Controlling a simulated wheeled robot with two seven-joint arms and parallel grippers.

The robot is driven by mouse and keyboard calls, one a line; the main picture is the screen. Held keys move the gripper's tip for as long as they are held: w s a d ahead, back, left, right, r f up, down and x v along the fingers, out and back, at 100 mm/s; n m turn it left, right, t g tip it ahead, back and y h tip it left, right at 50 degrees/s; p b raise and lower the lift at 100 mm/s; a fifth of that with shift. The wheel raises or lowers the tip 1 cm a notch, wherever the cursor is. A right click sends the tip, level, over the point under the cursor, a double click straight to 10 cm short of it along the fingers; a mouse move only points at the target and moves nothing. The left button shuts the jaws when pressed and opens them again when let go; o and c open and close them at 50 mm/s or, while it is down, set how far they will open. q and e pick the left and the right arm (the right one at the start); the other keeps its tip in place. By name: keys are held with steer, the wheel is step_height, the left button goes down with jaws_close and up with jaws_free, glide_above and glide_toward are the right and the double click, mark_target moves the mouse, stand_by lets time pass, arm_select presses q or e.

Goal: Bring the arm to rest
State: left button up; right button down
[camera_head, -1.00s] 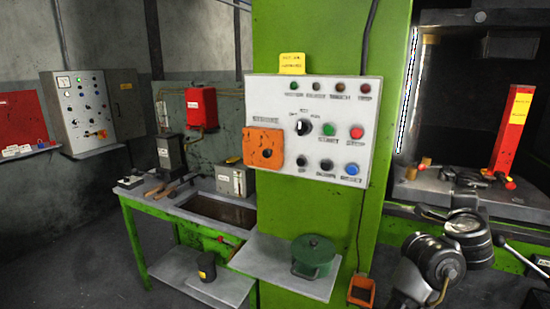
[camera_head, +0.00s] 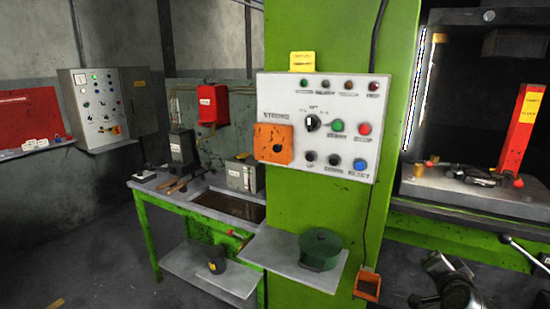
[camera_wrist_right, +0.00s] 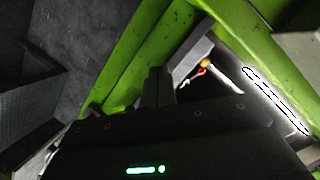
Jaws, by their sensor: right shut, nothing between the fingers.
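My right arm (camera_head: 455,285) shows at the lower right of the head view, in front of the press, with its lower part cut off by the frame edge. My right gripper (camera_wrist_right: 158,84) shows in the right wrist view as dark fingers close together in the middle. It is shut with nothing held. Green painted beams lie beyond it in that view. My left arm and gripper are not in view.
The green press column carries a white control panel (camera_head: 318,125). A shelf below holds a green pot (camera_head: 320,249). The press bed with a red post (camera_head: 522,128) is at right. A green workbench (camera_head: 200,205) stands left; floor at lower left is clear.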

steer(key=s+a+f+n+g+y, duration=0.2)
steer(key=s+a+f+n, duration=0.25)
steer(key=f, duration=0.35)
steer(key=s+a+f+n+g+y, duration=0.2)
steer(key=s+a+f+n, duration=0.3)
steer(key=f, duration=0.3)
steer(key=s+a+f+n+g+y, duration=0.1)
steer(key=s+a+f+n+g, duration=0.2)
steer(key=s, duration=0.4)
steer(key=s+a+f+g, duration=0.1)
steer(key=s+a+f, duration=0.1)
steer(key=s+f, duration=0.4)
steer(key=s+a+f+n+g+y, duration=0.1)
steer(key=s+a+f+n+g, duration=0.15)
steer(key=s, duration=0.65)
step_height(320, 180, down, 24)
steer(key=g, duration=0.1)
steer(key=s+d+f+g, duration=0.1)
steer(key=s+d+f, duration=0.1)
steer(key=s+f, duration=1.4)
steer(key=shift+s+d+f+h, duration=0.3)
steer(key=shift+s+d+f, duration=0.1)
steer(key=shift+s, duration=0.25)
